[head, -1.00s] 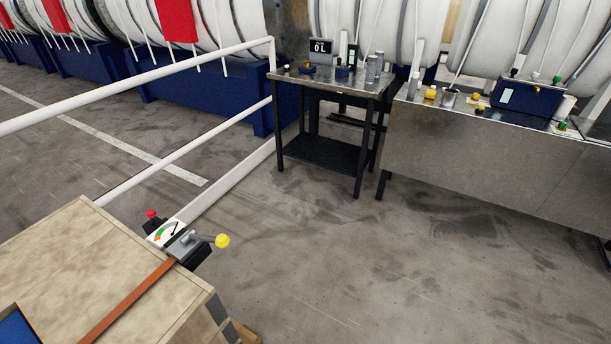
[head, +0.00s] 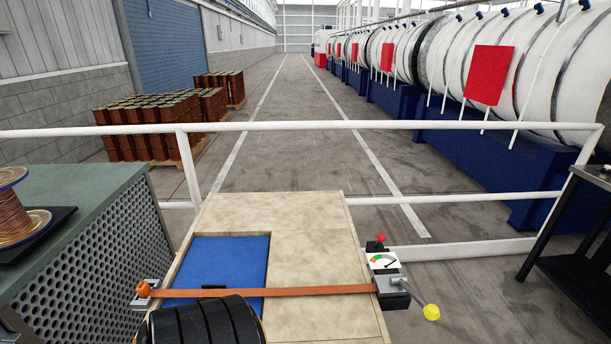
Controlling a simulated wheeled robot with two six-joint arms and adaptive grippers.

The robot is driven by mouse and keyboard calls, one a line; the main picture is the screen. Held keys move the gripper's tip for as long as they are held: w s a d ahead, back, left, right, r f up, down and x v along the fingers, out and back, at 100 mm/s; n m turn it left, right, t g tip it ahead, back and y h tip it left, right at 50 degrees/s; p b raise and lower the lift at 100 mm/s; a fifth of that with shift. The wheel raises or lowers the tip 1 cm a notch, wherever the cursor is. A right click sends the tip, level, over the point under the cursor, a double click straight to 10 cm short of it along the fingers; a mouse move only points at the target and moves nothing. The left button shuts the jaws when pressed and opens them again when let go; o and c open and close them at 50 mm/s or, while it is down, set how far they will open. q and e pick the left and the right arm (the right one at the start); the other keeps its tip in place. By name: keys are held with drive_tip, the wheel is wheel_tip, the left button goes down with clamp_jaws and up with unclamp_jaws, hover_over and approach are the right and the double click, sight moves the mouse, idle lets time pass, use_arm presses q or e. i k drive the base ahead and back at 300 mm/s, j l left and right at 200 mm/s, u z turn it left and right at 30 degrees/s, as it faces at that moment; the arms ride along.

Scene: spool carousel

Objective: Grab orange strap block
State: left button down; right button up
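The block with an orange knob (head: 143,289) sits at the left end of the orange-brown strap (head: 300,292), by the left edge of the wooden bench top (head: 315,240). The strap runs straight across the top to a grey ratchet-like block (head: 391,296) with a yellow-knobbed lever (head: 431,312) on the right. A small gauge (head: 383,262) with a red button stands behind that block. Neither gripper is in view.
A dark ribbed round object (head: 203,322) fills the bottom, partly cut off, near a blue panel (head: 228,263). A perforated cabinet (head: 90,260) with a copper spool (head: 14,215) stands left. White railings (head: 330,126) cross behind the bench. A dark table (head: 570,270) stands right.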

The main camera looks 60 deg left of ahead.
sight(143, 288)
drive_tip(key=u, duration=3.25)
